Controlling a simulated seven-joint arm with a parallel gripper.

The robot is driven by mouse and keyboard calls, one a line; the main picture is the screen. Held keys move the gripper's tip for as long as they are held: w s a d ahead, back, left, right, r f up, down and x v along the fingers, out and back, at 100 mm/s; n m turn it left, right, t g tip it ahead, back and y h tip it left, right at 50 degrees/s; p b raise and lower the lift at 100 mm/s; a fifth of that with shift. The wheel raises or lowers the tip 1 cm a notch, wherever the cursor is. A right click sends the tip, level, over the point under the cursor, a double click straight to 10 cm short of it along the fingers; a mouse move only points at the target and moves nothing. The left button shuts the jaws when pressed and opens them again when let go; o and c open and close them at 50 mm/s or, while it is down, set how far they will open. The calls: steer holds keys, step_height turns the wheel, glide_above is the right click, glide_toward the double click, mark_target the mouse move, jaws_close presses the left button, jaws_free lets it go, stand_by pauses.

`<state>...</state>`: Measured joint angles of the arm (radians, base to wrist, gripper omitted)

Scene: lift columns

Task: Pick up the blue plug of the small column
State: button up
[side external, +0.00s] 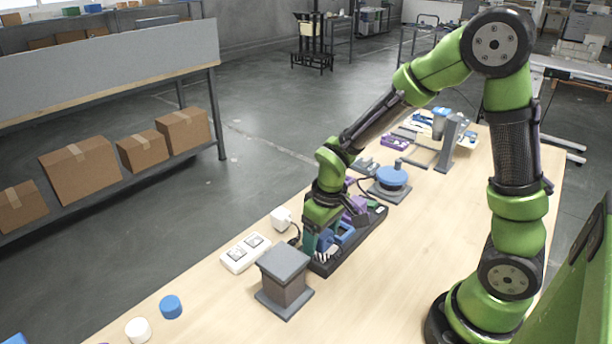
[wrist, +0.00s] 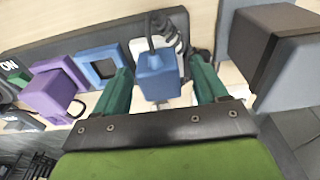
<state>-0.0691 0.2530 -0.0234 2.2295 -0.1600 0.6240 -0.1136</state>
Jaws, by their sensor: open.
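In the wrist view a blue plug (wrist: 157,76), block-shaped with a dark cord from its top, lies between the two green fingers of my gripper (wrist: 162,88). The fingers are open, one on each side, with a visible gap to the plug. In the side view my gripper (side external: 318,240) is low over a dark base strip (side external: 335,262); its fingers partly hide the blue plug there. A hollow blue square socket (wrist: 100,68) is left of the plug in the wrist view. A short grey column (side external: 285,278) stands beside the strip, and right of my gripper in the wrist view (wrist: 275,60).
A purple block (wrist: 55,88) sits further along the strip. A white socket plate (side external: 246,253) and white plug (side external: 281,218) lie near the strip. A blue round-topped device (side external: 392,178) stands behind. Blue (side external: 171,306) and white (side external: 138,330) discs lie in front; wood between is clear.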

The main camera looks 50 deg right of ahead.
steer(key=c, duration=1)
step_height(320, 180, up, 11)
steer(key=shift+r, duration=0.15)
